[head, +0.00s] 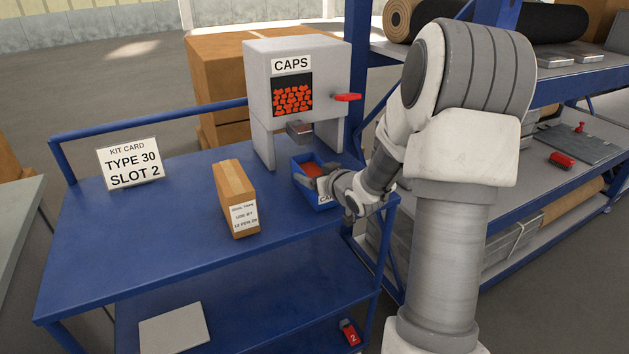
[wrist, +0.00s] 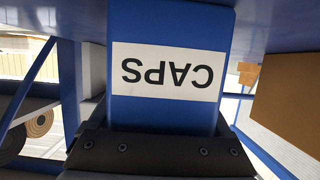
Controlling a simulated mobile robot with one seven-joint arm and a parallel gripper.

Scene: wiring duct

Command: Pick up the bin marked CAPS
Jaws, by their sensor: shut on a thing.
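The blue bin marked CAPS (head: 301,166) stands on the blue cart top under the grey caps dispenser, with red caps (head: 309,170) inside it. Its white CAPS label (wrist: 168,76) fills the middle of the wrist view and appears upside down there. My gripper (head: 323,186) is at the bin's front right side and shut on the bin; it also shows in the wrist view (wrist: 160,135) along the bottom. My gripper hides part of the bin's front in the head view. I cannot tell whether the bin touches the cart top.
The grey dispenser (head: 262,60) marked CAPS stands behind the bin, with a spout and a red lever (head: 348,97). A cardboard box (head: 231,180) and a kit card (head: 128,165) stand to the left on the cart (head: 150,245). Shelving (head: 560,65) is at the right.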

